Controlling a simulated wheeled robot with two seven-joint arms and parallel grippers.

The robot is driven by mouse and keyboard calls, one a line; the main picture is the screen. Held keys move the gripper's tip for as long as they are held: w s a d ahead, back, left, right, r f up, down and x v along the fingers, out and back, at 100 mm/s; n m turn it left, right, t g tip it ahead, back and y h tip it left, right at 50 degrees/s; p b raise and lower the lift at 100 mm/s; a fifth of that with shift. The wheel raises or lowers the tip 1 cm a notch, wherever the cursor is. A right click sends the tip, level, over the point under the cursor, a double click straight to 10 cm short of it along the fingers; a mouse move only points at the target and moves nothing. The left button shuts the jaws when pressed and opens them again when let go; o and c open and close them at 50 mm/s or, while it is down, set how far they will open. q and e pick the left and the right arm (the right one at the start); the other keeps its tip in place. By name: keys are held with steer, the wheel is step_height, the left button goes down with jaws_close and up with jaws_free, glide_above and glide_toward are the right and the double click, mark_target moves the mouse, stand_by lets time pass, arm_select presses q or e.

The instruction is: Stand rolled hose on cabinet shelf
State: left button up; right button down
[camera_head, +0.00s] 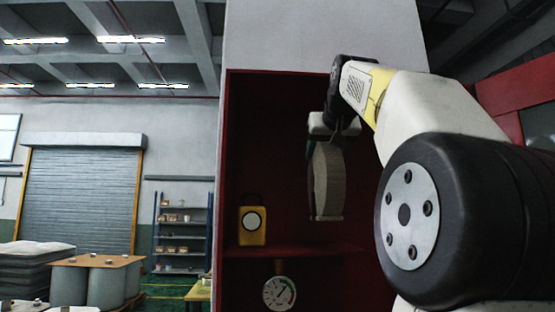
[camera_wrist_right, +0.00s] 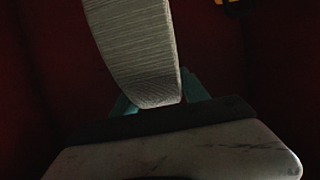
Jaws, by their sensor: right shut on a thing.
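The rolled hose (camera_head: 328,180), a pale ribbed roll seen nearly edge-on, hangs upright inside the red cabinet (camera_head: 300,84). My right gripper (camera_head: 318,143) reaches in from the right and is shut on the top of the hose. In the right wrist view the ribbed hose (camera_wrist_right: 140,50) sits between the teal fingers of the gripper (camera_wrist_right: 160,97). The cabinet shelf (camera_head: 300,251) lies below the hose. The hose's lower end appears above the shelf, with a dark gap between them. My left gripper is not in view.
A yellow box with a round white face (camera_head: 252,224) stands on the shelf left of the hose. A round gauge (camera_head: 279,293) shows below the shelf. The cabinet's left side wall (camera_head: 222,180) bounds the space. The shelf right of the yellow box looks clear.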

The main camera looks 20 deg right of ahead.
steer(key=w, duration=0.3)
steer(key=w+d, duration=0.1)
steer(key=w, duration=0.2)
steer(key=w+d, duration=0.1)
steer(key=w, duration=0.2)
steer(key=shift+w+d+r, duration=0.1)
steer(key=shift+w+r, duration=0.05)
steer(key=shift+w, duration=0.05)
steer(key=shift+s+f, duration=0.25)
steer(key=shift+f, duration=0.6)
steer(key=shift+w+f, duration=0.1)
steer(key=shift+f, duration=2.3)
steer(key=shift+w+f, duration=0.2)
steer(key=c, duration=1)
jaws_free()
steer(key=shift+f, duration=0.35)
steer(key=o, duration=0.4)
